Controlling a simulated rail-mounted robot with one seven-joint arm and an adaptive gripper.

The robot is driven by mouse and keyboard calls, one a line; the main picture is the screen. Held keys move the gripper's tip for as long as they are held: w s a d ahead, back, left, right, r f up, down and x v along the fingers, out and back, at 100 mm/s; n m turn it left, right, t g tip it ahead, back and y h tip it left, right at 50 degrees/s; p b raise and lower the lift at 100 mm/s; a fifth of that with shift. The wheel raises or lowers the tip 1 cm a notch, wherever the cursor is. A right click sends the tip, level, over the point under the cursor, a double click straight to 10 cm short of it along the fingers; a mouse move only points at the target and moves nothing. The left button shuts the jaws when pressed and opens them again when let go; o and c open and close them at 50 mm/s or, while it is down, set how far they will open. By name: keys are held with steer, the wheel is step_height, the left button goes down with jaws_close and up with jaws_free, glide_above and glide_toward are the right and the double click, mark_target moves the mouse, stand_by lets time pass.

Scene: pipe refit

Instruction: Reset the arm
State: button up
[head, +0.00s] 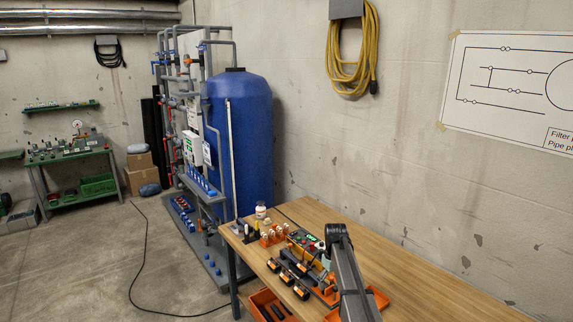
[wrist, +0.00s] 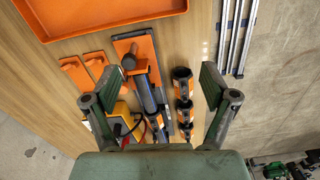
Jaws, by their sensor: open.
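My gripper (wrist: 161,101) is open and empty in the wrist view, its two dark green fingers spread wide above the wooden bench (wrist: 75,52). An orange fixture (wrist: 125,47) with a grey-blue pipe (wrist: 146,93) lies below, between the fingers. A row of black fittings with orange bands (wrist: 182,88) lies beside it, also between the fingers.
An orange tray (wrist: 100,12) and metal rods (wrist: 236,35) flank the fixture. A yellow device (wrist: 122,112) with wires is near the left finger.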

steer(key=s+f+m, duration=0.2)
steer(key=s+f, duration=0.2)
steer(key=s, duration=0.8)
steer(key=s+f+m, duration=0.2)
steer(key=s+f, duration=0.2)
steer(key=s, duration=0.9)
steer(key=s+f+m, duration=0.1)
steer(key=s+f, duration=0.3)
steer(key=s, duration=0.8)
steer(key=s+f+g+b, duration=0.6)
steer(key=s+f+b, duration=0.4)
steer(key=s+f, duration=1.8)
steer(key=shift+s+f+m+g, duration=0.3)
steer(key=shift+s+g, duration=0.1)
steer(key=shift+s, duration=0.1)
